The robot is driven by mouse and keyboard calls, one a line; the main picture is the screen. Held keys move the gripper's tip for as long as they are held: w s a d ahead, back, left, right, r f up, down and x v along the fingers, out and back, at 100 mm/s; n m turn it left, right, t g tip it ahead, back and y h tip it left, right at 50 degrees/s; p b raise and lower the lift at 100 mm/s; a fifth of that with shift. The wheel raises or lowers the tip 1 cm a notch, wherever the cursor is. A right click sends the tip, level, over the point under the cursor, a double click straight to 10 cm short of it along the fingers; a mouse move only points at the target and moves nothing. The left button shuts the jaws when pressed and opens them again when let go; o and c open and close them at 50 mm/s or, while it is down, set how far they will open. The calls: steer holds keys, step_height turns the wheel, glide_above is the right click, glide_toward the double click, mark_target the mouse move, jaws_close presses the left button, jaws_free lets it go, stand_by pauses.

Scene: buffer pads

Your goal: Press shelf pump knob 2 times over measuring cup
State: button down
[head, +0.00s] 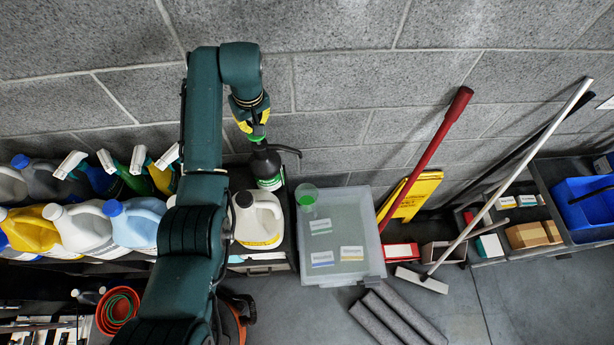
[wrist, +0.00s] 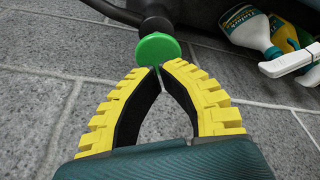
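The shelf pump is a dark bottle (head: 268,165) with a green-and-white label, standing upright at the right end of the shelf. Its black spout (head: 288,150) points right. The round green knob (wrist: 157,48) is at the fingertips in the wrist view. My gripper (head: 256,132) is above the pump, pointing down; in the wrist view its yellow fingers (wrist: 157,72) come together at the tips, with nothing held between them. Whether the tips touch the knob, I cannot tell. The clear measuring cup (head: 306,197), showing green inside, stands on the bin lid below and right of the spout.
A white jug (head: 257,218) stands in front of the pump. Several jugs and spray bottles (head: 88,228) crowd the shelf at left. The clear bin (head: 368,235) carries labelled cards. A red-handled tool (head: 430,150) leans against the wall at right.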

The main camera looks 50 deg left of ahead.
steer(key=shift+f, duration=0.1)
stand_by(0.4)
steer(key=shift+f+b, duration=1.5)
steer(key=shift+f, duration=1.75)
steer(key=shift+r, duration=0.1)
step_height(320, 180, up, 4)
steer(key=p, duration=0.3)
steer(key=shift+r, duration=1.25)
step_height(320, 180, up, 5)
glide_above(259, 144)
steer(key=shift+w, duration=0.1)
